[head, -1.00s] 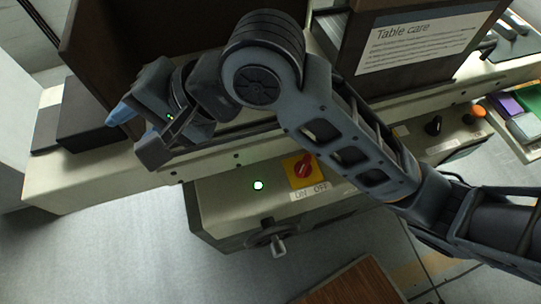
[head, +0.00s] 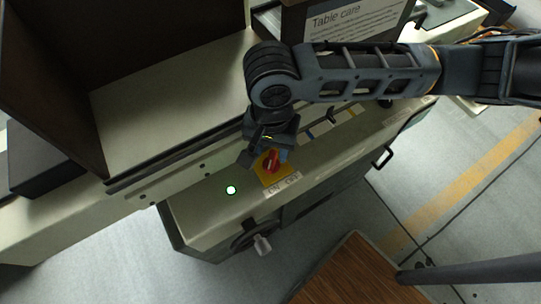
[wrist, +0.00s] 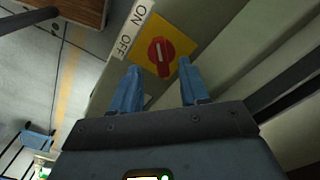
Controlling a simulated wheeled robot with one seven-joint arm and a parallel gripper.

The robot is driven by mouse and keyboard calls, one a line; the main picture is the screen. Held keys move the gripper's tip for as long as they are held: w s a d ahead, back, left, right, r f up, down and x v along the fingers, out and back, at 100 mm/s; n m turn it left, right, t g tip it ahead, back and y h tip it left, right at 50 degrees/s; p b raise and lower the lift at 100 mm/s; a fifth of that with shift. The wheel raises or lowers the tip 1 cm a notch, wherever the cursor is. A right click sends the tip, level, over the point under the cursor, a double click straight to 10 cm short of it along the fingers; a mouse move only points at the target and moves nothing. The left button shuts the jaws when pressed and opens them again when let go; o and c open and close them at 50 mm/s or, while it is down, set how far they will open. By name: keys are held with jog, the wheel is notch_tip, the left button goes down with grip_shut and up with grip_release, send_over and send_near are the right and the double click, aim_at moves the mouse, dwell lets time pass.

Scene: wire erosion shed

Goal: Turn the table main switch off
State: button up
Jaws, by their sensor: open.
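The table main switch (head: 271,163) is a red rotary knob on a yellow plate on the machine's front box. In the wrist view the red knob (wrist: 157,50) has a white mark and its handle runs roughly up and down the picture. A label strip (wrist: 132,28) beside the plate reads ON and OFF. My gripper (wrist: 160,64) is open, its blue fingers either side of the knob's near end; I cannot tell whether they touch it. In the head view my gripper (head: 277,152) is right over the switch and partly hides it.
A green lamp (head: 231,190) is lit left of the switch. A handwheel (head: 256,240) juts from the box front below. A brown wooden top (head: 352,270) stands in front, and a "Table care" sign (head: 345,20) is behind my arm.

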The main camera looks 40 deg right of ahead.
aim_at(271, 162)
jog(key=shift+f, duration=2.2)
grip_shut()
